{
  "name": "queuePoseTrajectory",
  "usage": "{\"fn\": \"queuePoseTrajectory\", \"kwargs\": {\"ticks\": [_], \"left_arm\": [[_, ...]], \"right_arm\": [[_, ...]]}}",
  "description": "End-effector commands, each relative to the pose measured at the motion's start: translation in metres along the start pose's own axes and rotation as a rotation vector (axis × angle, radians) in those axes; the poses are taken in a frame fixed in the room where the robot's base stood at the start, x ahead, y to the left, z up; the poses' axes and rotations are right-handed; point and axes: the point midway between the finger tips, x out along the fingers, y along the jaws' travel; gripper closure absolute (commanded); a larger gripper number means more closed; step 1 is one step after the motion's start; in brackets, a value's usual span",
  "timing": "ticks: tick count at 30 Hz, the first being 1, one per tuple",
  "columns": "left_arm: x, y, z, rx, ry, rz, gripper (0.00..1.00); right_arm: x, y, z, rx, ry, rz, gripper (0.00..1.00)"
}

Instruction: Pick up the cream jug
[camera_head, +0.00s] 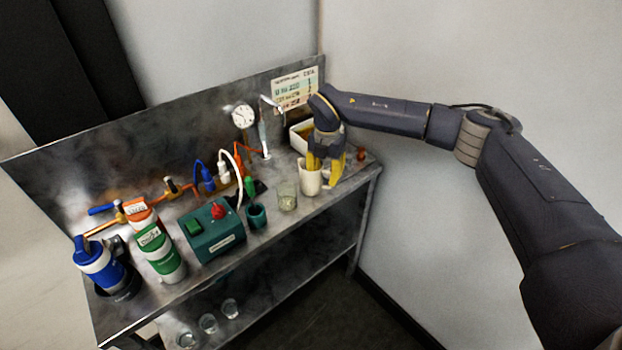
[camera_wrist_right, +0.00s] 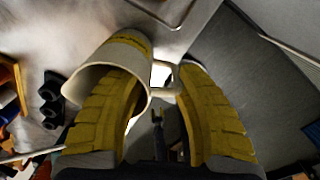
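The cream jug (camera_head: 311,184) stands upright near the front edge of the steel bench, toward its right end. In the right wrist view the jug (camera_wrist_right: 122,52) shows its mouth and its handle. My right gripper (camera_head: 327,172) points down at the jug with yellow fingers apart. One finger appears to be in the jug's mouth and the other outside, on the handle side. The jug's wall and handle lie between the fingers (camera_wrist_right: 160,105); a gap shows beside the outer finger. My left gripper is not in view.
A glass (camera_head: 287,196) stands just left of the jug. A white bin (camera_head: 299,139) is behind it. A green box (camera_head: 213,236), a dark green cup (camera_head: 256,216) and a blue-and-white container (camera_head: 99,264) stand farther left. A wall (camera_head: 450,60) rises beyond the bench.

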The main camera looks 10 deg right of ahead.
Motion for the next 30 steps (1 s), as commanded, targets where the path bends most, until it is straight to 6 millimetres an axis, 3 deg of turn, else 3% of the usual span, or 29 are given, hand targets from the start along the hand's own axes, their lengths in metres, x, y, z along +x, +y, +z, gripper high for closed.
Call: {"fn": "queuePoseTrajectory", "kwargs": {"ticks": [1,8,30], "left_arm": [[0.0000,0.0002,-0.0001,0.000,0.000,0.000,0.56],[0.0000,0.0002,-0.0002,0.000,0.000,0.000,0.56],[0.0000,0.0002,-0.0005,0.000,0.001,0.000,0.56]], "right_arm": [[-0.0001,-0.0002,0.0001,0.000,0.000,0.000,0.75],[-0.0001,-0.0003,0.0002,0.000,0.000,0.000,1.00],[-0.0018,0.0001,0.0004,0.000,-0.001,0.001,1.00]]}}
